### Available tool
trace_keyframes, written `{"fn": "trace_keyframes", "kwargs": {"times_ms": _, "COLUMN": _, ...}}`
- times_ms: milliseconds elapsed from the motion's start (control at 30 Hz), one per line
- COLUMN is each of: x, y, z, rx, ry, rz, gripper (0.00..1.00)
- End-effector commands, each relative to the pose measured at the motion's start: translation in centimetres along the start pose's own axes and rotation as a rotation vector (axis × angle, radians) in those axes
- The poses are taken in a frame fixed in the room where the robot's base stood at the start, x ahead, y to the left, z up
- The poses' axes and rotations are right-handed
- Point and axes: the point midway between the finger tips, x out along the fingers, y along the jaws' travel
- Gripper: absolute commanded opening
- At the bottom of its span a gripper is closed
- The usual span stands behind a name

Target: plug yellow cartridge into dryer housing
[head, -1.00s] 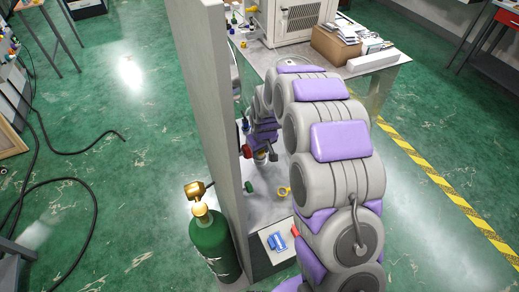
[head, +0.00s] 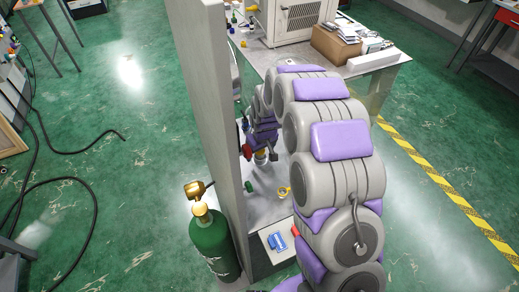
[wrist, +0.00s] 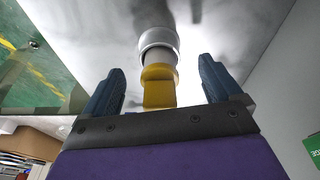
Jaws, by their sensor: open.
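The yellow cartridge (wrist: 159,88) stands between my gripper's two blue fingers in the wrist view, with a visible gap on each side. My gripper (wrist: 160,82) is open around it and not touching it. A pale cylinder with a silver ring (wrist: 158,42) lies in line with the cartridge, just beyond it; it may be the dryer housing, and I cannot tell how deep the cartridge sits in it. In the head view a small yellow part (head: 261,155) shows beside the tall grey panel, near the end of my arm. My arm hides much of this area.
The tall grey panel (head: 207,110) stands close left of my arm. A green gas cylinder (head: 214,245) stands at its near end. A yellow ring-like part (head: 284,191), a dark green part (head: 249,186) and a blue part (head: 277,240) lie on the bench. A cardboard box (head: 335,46) sits farther back.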

Motion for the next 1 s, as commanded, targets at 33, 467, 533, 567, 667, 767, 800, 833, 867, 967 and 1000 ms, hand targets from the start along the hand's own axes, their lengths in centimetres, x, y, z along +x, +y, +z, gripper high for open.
{"fn": "trace_keyframes", "kwargs": {"times_ms": 33, "x": 0.0, "y": 0.0, "z": 0.0, "rx": 0.0, "ry": 0.0, "rz": 0.0, "gripper": 0.92}}
{"fn": "trace_keyframes", "kwargs": {"times_ms": 467, "x": -0.9, "y": 0.1, "z": -0.2, "rx": 0.0, "ry": 0.002, "rz": 0.001, "gripper": 0.92}}
{"fn": "trace_keyframes", "kwargs": {"times_ms": 533, "x": -1.2, "y": 0.1, "z": -0.3, "rx": 0.0, "ry": 0.002, "rz": 0.001, "gripper": 0.92}}
{"fn": "trace_keyframes", "kwargs": {"times_ms": 567, "x": -1.4, "y": 0.1, "z": -0.4, "rx": 0.0, "ry": 0.003, "rz": 0.001, "gripper": 0.92}}
{"fn": "trace_keyframes", "kwargs": {"times_ms": 667, "x": -1.8, "y": 0.1, "z": -0.5, "rx": 0.0, "ry": 0.003, "rz": 0.001, "gripper": 0.92}}
{"fn": "trace_keyframes", "kwargs": {"times_ms": 767, "x": -2.2, "y": 0.1, "z": -0.5, "rx": 0.0, "ry": 0.002, "rz": 0.001, "gripper": 0.92}}
{"fn": "trace_keyframes", "kwargs": {"times_ms": 800, "x": -2.4, "y": 0.1, "z": -0.6, "rx": 0.0, "ry": 0.002, "rz": 0.001, "gripper": 0.92}}
{"fn": "trace_keyframes", "kwargs": {"times_ms": 833, "x": -2.5, "y": 0.1, "z": -0.6, "rx": 0.0, "ry": 0.002, "rz": 0.001, "gripper": 0.92}}
{"fn": "trace_keyframes", "kwargs": {"times_ms": 867, "x": -2.7, "y": 0.1, "z": -0.6, "rx": 0.0, "ry": 0.002, "rz": 0.001, "gripper": 0.92}}
{"fn": "trace_keyframes", "kwargs": {"times_ms": 967, "x": -3.1, "y": 0.1, "z": -0.7, "rx": 0.0, "ry": 0.001, "rz": 0.0, "gripper": 0.92}}
{"fn": "trace_keyframes", "kwargs": {"times_ms": 1000, "x": -3.3, "y": 0.1, "z": -0.7, "rx": 0.0, "ry": 0.001, "rz": 0.0, "gripper": 0.92}}
